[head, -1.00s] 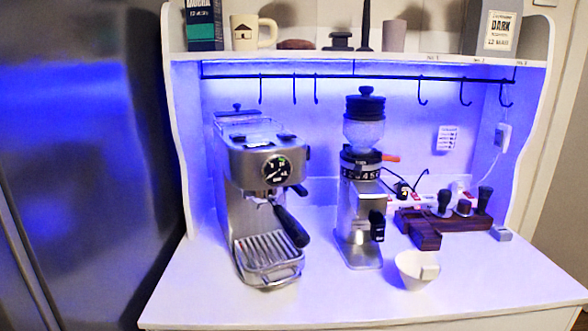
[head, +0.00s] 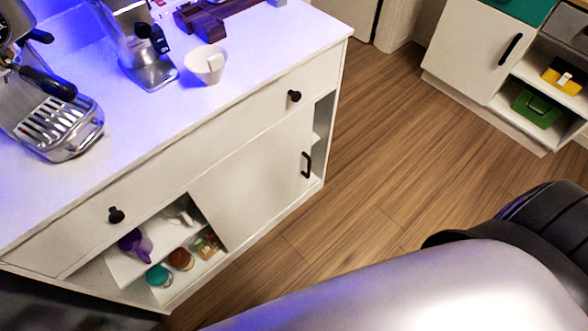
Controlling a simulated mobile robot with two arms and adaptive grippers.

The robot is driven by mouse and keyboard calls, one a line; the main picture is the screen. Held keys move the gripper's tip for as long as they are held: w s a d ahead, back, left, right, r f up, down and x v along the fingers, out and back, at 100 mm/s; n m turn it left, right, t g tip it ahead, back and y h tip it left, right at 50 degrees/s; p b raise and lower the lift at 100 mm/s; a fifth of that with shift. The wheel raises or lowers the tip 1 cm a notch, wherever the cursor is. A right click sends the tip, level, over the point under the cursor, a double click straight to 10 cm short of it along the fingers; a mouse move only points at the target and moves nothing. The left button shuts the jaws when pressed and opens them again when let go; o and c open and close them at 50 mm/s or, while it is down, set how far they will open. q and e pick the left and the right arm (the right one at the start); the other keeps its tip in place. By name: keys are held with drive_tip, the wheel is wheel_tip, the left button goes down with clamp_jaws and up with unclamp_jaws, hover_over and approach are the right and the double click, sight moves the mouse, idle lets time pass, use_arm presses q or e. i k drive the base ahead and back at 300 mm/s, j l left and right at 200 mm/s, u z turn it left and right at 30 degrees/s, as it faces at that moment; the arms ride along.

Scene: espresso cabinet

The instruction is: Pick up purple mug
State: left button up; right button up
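In the head view, a purple mug (head: 135,244) sits in the lower left of the picture, on the upper shelf (head: 120,267) of the open compartment in the white cabinet. A white cup (head: 180,212) is to its right on the same shelf. A sliding or hinged door panel (head: 250,178) covers the part of the cabinet to the right. Neither of my grippers shows; one of my arm links fills the lower right.
Jars (head: 159,276) stand on the shelf below the mug. The counter holds an espresso machine (head: 55,115), a grinder (head: 145,60) and a white bowl (head: 206,64). Wooden floor (head: 365,170) is clear between this cabinet and another white cabinet (head: 470,50).

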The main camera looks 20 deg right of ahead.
sight(135, 244)
drive_tip(key=z, duration=0.4)
drive_tip(key=u, duration=1.45)
drive_tip(key=k+j+u, duration=0.2)
drive_tip(key=j+u, duration=0.2)
drive_tip(key=j, duration=0.2)
drive_tip(key=j+u, duration=0.2)
drive_tip(key=k+j, duration=0.05)
drive_tip(key=j, duration=0.05)
